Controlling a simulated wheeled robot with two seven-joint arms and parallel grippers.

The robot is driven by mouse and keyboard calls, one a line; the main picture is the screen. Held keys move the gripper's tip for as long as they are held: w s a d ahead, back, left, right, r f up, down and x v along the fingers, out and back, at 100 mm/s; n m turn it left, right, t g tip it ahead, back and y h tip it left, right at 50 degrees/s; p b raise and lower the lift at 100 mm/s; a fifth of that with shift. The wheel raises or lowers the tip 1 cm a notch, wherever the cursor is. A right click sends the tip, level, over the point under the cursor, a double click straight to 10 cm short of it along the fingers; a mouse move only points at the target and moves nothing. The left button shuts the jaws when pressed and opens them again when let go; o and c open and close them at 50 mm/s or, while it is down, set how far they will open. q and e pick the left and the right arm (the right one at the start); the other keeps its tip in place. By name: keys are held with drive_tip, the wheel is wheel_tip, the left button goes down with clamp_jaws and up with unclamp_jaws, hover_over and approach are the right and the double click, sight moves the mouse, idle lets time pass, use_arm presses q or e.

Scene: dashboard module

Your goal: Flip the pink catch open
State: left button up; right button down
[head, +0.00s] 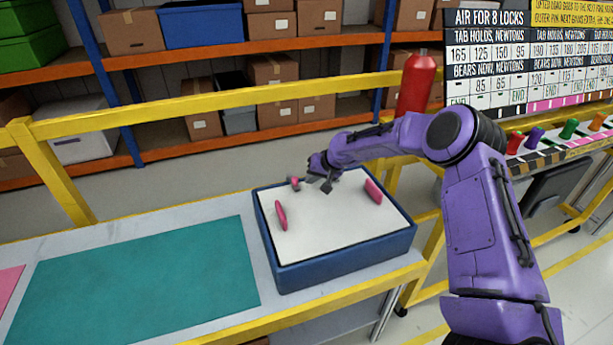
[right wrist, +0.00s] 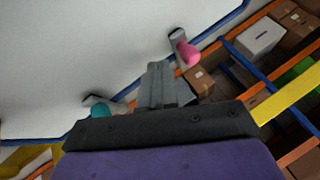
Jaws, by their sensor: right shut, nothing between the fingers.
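The pink catch (head: 294,183) sits at the back left edge of the white-topped blue case (head: 340,262). In the right wrist view the pink catch (right wrist: 188,53) juts from a grey mount at the edge of the white top. My right gripper (head: 322,184) is shut and empty, just right of the pink catch in the head view. Its fingers (right wrist: 160,70) show together in the right wrist view, apart from the catch. A teal catch (right wrist: 101,108) on another mount is partly hidden behind my gripper. My left gripper is out of view.
Two pink upright pieces, one at left (head: 281,214) and one at right (head: 373,191), stand on the white top. A teal mat (head: 140,280) lies left of the case. A yellow rail (head: 220,101) runs behind the bench, with a red cylinder (head: 416,82) beyond.

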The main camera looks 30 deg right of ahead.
sight(293, 178)
drive_tip(key=shift+w+a+r, duration=0.15)
drive_tip(key=shift+w+a, duration=0.35)
drive_tip(key=shift+a, duration=0.35)
drive_tip(key=shift+a+p, duration=0.25)
drive_tip(key=shift+p, duration=0.2)
drive_tip(key=shift+m+h, duration=0.3)
drive_tip(key=shift+m, duration=0.1)
